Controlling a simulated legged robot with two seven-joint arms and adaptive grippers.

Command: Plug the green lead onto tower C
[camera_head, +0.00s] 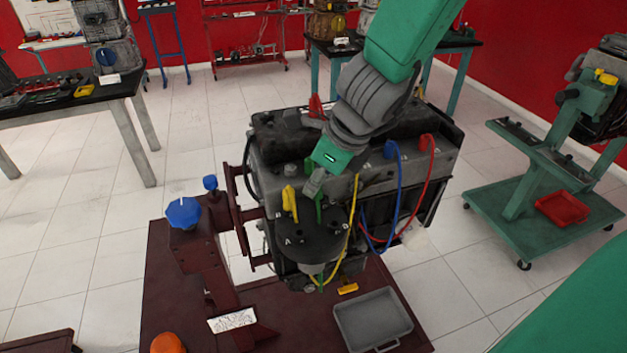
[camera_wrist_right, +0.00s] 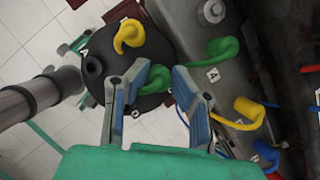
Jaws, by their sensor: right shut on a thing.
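The black round cap (camera_head: 312,238) with lettered towers sits on the front of the engine; it also shows in the wrist view (camera_wrist_right: 97,88). My right gripper (camera_head: 317,192) reaches down over the cap. In the wrist view its fingers (camera_wrist_right: 158,76) are shut on the green lead's boot (camera_wrist_right: 157,82), right at the cap's edge. The green lead (camera_head: 319,208) hangs between the fingers, close to the cap. Whether its boot is seated on a tower, and tower C's label, I cannot tell. A yellow boot (camera_head: 290,201) stands on another tower. My left gripper is out of view.
Another green boot (camera_wrist_right: 222,49), a yellow boot (camera_wrist_right: 248,112) and a blue boot (camera_wrist_right: 266,155) lie along the engine beside the fingers. Blue and red leads (camera_head: 430,180) loop at the engine's right. A grey tray (camera_head: 346,330) sits on the dark red stand below.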

